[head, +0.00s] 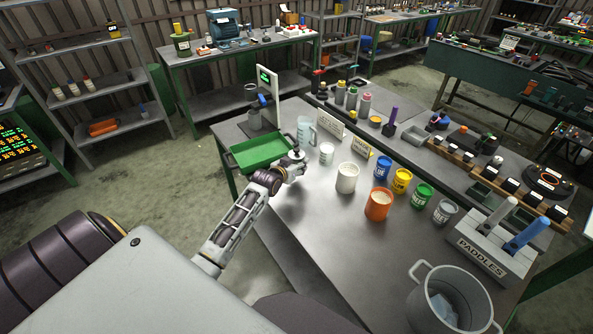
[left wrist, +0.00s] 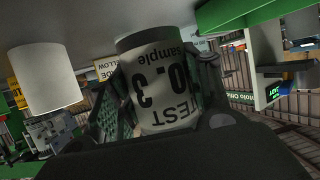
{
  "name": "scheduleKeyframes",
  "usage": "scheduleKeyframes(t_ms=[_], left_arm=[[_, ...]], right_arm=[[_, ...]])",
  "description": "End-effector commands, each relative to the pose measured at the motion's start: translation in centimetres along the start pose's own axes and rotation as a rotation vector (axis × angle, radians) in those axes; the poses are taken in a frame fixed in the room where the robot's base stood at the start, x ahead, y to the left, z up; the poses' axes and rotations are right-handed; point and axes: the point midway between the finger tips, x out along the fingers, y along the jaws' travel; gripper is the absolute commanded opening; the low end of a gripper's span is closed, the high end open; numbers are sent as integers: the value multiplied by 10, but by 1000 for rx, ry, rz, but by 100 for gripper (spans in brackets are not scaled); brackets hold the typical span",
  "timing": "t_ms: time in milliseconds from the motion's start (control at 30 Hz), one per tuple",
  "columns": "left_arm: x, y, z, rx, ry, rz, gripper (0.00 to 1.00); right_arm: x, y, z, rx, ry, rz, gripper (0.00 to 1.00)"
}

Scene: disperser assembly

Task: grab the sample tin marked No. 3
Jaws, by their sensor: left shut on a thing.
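The sample tin marked No. 3 (left wrist: 158,88) is white with black print reading "TEST", "No. 3" and "sample". It appears upside down in the left wrist view, between the two dark ribbed fingers of my left gripper (left wrist: 160,95), which is shut on it. In the head view, my left gripper (head: 301,160) is low over the table, just right of the green tray. The small white tin (head: 326,154) is at its fingertips. Whether it is clear of the tabletop is hard to tell. My right gripper is not in view.
A green tray (head: 233,164) lies left of the gripper. A clear jug (head: 306,131) stands behind, and a white container (head: 347,178) to the right. Orange (head: 379,204), blue (head: 382,167) and other coloured tins stand further right. The front left tabletop is clear.

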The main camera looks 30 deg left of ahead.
Motion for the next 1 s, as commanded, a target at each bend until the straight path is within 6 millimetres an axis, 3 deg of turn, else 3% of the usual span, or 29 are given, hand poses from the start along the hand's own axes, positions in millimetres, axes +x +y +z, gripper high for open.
scheduleKeyframes(t_ms=[300, 1000], left_arm=[[-14, 0, -37, 2, 4, 0, 17], [-17, 0, -43, 1, 3, 0, 17]], right_arm=[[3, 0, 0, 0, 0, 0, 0], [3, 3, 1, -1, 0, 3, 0]])
